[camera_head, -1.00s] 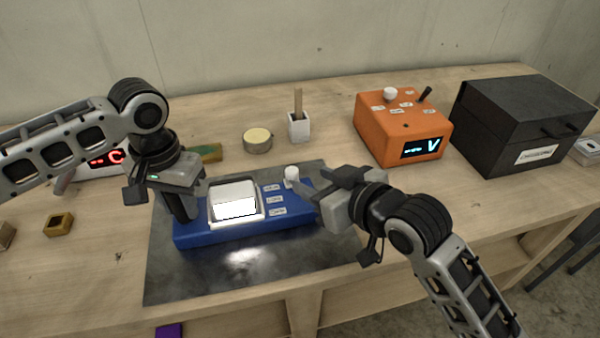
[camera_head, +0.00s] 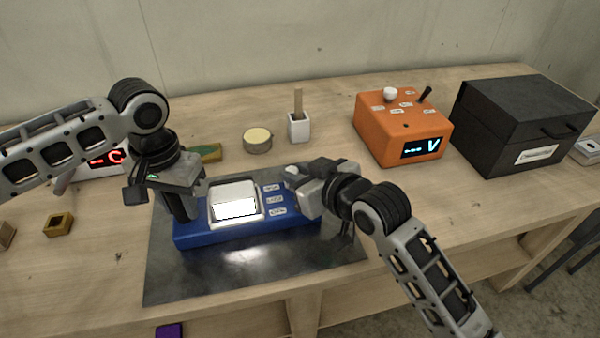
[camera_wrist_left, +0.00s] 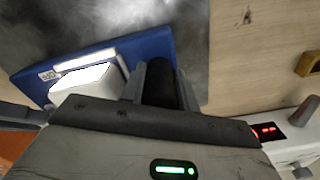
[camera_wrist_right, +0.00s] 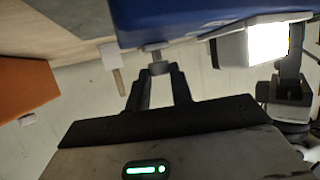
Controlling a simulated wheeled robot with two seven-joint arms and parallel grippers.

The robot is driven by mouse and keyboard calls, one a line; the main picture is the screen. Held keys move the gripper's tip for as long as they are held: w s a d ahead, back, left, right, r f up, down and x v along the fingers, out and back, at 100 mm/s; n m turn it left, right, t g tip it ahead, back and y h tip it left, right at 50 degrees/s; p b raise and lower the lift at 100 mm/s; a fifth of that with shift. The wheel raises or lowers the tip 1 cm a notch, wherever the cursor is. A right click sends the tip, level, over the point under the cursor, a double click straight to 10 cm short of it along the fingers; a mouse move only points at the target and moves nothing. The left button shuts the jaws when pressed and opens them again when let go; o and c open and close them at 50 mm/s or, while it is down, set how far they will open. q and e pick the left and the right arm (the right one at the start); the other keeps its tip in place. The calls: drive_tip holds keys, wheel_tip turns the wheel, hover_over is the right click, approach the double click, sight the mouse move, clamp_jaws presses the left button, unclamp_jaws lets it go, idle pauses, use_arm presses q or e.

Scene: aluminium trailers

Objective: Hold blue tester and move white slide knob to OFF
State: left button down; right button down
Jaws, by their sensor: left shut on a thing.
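The blue tester (camera_head: 245,235) lies on a dark metal mat (camera_head: 185,285), its white screen box (camera_head: 234,202) on top. My left gripper (camera_head: 186,206) is shut on the tester's dark upright handle, which also shows between its fingers in the left wrist view (camera_wrist_left: 160,85). The white slide knob (camera_head: 291,171) shows at the tester's far right, near the top label of a column of three small labels; their print is too small to read. My right gripper (camera_wrist_right: 158,85) is open, fingers apart, with the knob (camera_wrist_right: 157,62) at or just beyond its fingertips; contact is unclear.
An orange voltage box (camera_head: 385,145) and a black lidded box (camera_head: 520,120) stand at right. A white pot with a stick (camera_head: 299,127) and a round tin (camera_head: 257,140) stand behind the tester. A device with red digits (camera_head: 95,165) is at left.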

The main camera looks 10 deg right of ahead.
drive_tip(key=s, duration=0.6)
drive_tip(key=shift+s, duration=0.25)
drive_tip(key=c, duration=1.2)
unclamp_jaws()
wheel_tip(320, 180, up, 10)
